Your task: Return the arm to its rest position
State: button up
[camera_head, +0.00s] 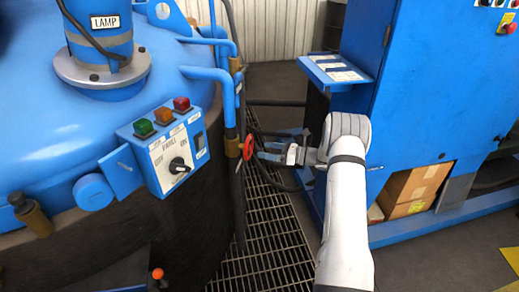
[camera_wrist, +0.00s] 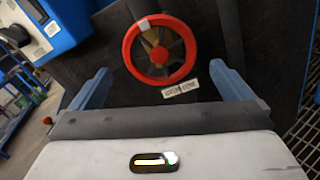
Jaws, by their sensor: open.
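My arm reaches forward from the bottom of the head view, and my gripper (camera_head: 262,151) points left at a red valve wheel (camera_head: 248,147) on a blue pipe. In the wrist view my gripper (camera_wrist: 162,90) is open and empty, its two blue fingers spread left and right. The red wheel (camera_wrist: 131,50) lies ahead between them, with a small white label (camera_wrist: 181,89) below it. The fingers look close to the wheel in the head view; whether they touch it I cannot tell.
A blue furnace (camera_head: 60,130) with a control box (camera_head: 172,150) stands at left. A blue cabinet (camera_head: 425,85) with a small shelf (camera_head: 335,70) stands at right, cardboard boxes (camera_head: 410,185) in its base. Blue pipes (camera_head: 228,90) rise beside the wheel. Floor grating (camera_head: 265,245) lies below.

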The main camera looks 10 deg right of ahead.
jog(key=shift+s+d, duration=0.1)
jog(key=shift+d, duration=0.05)
jog(key=s+a+r+n+g+h+p, duration=0.2)
jog(key=s+a+r+n+g+h, duration=0.15)
jog(key=s+a+r+n, duration=0.35)
jog(key=s+a+r+n+g+h+p, duration=0.25)
jog(key=s+a+r+n+g, duration=0.2)
jog(key=s+r, duration=0.55)
jog(key=s+d+r+n+h+p, duration=0.1)
jog(key=s+r+n+h+p, duration=0.1)
jog(key=s+n, duration=0.3)
jog(key=s+d+r+n+t+h+p, duration=0.1)
jog(key=s+r+n+h, duration=0.3)
jog(key=s, duration=0.7)
jog(key=s+d+r+n+t+h+p, duration=0.1)
jog(key=s+d+r+n+h+p, duration=0.2)
jog(key=s, duration=0.5)
jog(key=shift+s+d+r+n+h, duration=0.3)
jog(key=shift+r+n+h, duration=0.2)
jog(key=shift+r+n, duration=1)
jog(key=shift+f+n, duration=0.35)
jog(key=shift+c, duration=0.2)
